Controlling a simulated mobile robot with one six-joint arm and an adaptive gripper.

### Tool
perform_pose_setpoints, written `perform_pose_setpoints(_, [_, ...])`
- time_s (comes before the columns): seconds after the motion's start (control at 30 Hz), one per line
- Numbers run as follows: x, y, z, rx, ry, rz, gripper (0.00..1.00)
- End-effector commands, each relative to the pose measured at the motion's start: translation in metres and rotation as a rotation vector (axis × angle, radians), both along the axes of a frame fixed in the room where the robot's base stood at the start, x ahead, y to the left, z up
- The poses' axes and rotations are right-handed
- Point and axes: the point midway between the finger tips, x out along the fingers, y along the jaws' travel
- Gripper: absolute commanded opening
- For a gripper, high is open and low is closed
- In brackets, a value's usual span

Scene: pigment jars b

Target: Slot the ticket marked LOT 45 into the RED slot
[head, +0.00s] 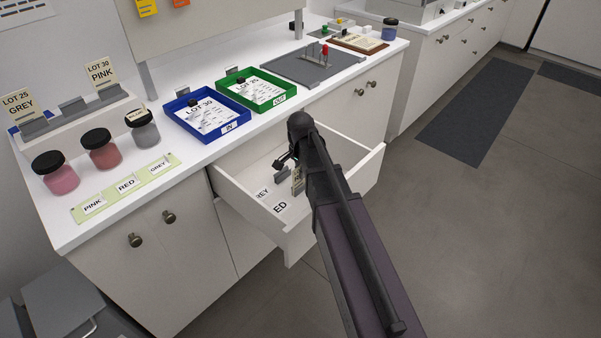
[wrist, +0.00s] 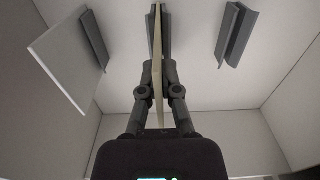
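My gripper (wrist: 157,75) is shut on a thin cream ticket (wrist: 158,50), seen edge-on in the wrist view. The ticket's far end is at a dark slot holder (wrist: 149,38); I cannot tell whether it is seated in it. Floor labels end in "REY" (head: 262,193) and "ED" (head: 280,207). An empty holder (wrist: 236,35) is at right in the wrist view; the left holder (wrist: 95,40) carries a white card (wrist: 66,68).
Tickets LOT 25 GREY (head: 18,104) and LOT 30 PINK (head: 101,73) stand in a rack on the counter. Jars include a pink one (head: 58,178), a red one (head: 103,153) and a grey one (head: 144,133). A blue tray (head: 228,133) and a green tray (head: 268,109) stand behind the drawer.

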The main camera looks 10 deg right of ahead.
Motion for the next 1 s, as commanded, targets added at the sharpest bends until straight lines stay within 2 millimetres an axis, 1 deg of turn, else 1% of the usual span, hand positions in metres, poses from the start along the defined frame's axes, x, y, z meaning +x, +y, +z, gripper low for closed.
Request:
perform_pose_setpoints(0.27, [0.0000,0.0000,0.0002,0.000,0.000,0.000,0.00])
perform_pose_setpoints(0.3, [0.0000,0.0000,0.0002,0.000,0.000,0.000,0.07])
perform_pose_setpoints(0.37, [0.0000,0.0000,0.0002,0.000,0.000,0.000,0.25])
perform_pose_setpoints(0.4, [0.0000,0.0000,0.0002,0.000,0.000,0.000,0.37])
perform_pose_setpoints(0.43, [0.0000,0.0000,0.0002,0.000,0.000,0.000,0.46])
perform_pose_setpoints(0.47, [0.0000,0.0000,0.0002,0.000,0.000,0.000,0.49])
perform_pose_setpoints(0.83, [0.0000,0.0000,0.0010,0.000,0.000,0.000,0.49])
perform_pose_setpoints(1.0, [0.0000,0.0000,0.0076,0.000,0.000,0.000,0.49])
